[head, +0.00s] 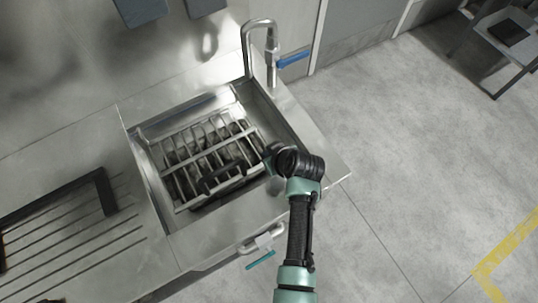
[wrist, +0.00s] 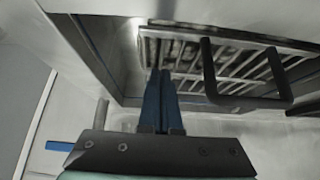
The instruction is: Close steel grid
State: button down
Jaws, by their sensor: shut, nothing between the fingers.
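The steel grid (head: 200,160) is a frame of parallel bars across the mouth of the sunken sink basin. I cannot tell whether it lies fully level. A black handle (head: 222,178) is on its near side. In the wrist view the grid (wrist: 188,59) fills the upper right, with the black handle (wrist: 278,98) standing out from it. My gripper (wrist: 162,75) is shut and empty, with its two blue fingers together to the left of the handle. In the head view my wrist hides most of the gripper, at the basin's right edge. Contact between fingertips and grid is unclear.
A tall faucet (head: 250,45) with a blue lever (head: 293,60) stands behind the basin. A grooved drainboard (head: 75,240) with a black frame lies at left. A rail with a teal lever (head: 261,260) is on the counter's front. The floor at right is open.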

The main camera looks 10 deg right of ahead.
jog(key=shift+s+f, duration=0.1)
jog(key=shift+f, duration=0.6)
notch_tip(320, 180, down, 6)
jog(key=b, duration=0.5)
jog(key=shift+s, duration=0.25)
jog(key=p+v, duration=0.1)
jog(key=v, duration=0.3)
jog(key=p+v, duration=0.1)
jog(key=v, duration=0.4)
jog(key=p+v, duration=0.1)
jog(key=v, duration=0.3)
jog(key=shift+w+r+p, duration=0.3)
jog(key=shift+r, duration=0.1)
